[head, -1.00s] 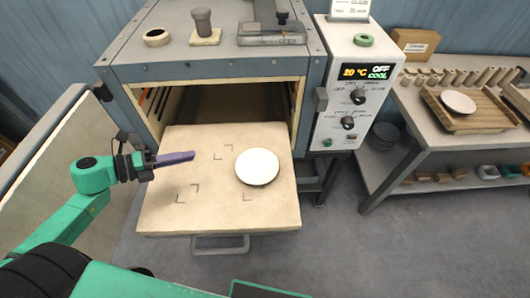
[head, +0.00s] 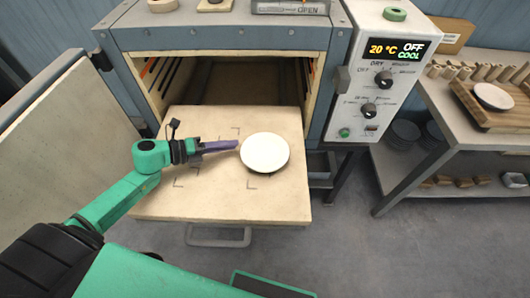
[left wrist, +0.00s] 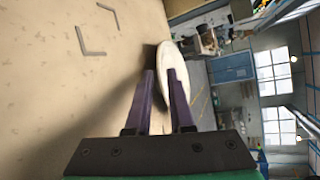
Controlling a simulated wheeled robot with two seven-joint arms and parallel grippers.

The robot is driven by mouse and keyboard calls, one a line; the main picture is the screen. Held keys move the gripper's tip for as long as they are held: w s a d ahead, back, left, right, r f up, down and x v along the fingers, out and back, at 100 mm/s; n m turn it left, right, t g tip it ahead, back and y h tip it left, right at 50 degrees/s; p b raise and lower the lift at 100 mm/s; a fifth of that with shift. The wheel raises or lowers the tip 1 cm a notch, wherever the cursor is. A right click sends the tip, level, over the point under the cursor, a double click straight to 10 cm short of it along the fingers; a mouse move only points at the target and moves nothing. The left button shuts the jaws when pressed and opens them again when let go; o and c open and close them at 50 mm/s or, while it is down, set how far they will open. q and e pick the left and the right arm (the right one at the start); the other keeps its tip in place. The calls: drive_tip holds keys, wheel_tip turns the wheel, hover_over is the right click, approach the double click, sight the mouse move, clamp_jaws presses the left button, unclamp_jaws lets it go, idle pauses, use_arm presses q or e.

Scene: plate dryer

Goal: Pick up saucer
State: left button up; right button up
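A white round saucer (head: 265,152) lies on the pulled-out pale shelf (head: 200,208) of the dryer. My right gripper is not in view.
The dryer's control box (head: 385,75) reads 20 °C, OFF, COOL. A second white saucer (head: 493,97) sits on a wooden rack (head: 505,118) on the right table (head: 440,120). The dryer door (head: 60,140) stands open at left. A handle (head: 217,238) juts from the shelf front.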

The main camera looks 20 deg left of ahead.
sight(245, 143)
use_arm(q)
drive_tip(key=p+x, duration=0.1)
drive_tip(key=x, duration=0.4)
drive_tip(key=shift+w+d+f, duration=0.15)
drive_tip(key=shift+w+d, duration=0.1)
drive_tip(key=shift+s, duration=0.1)
clamp_jaws()
idle(1.0)
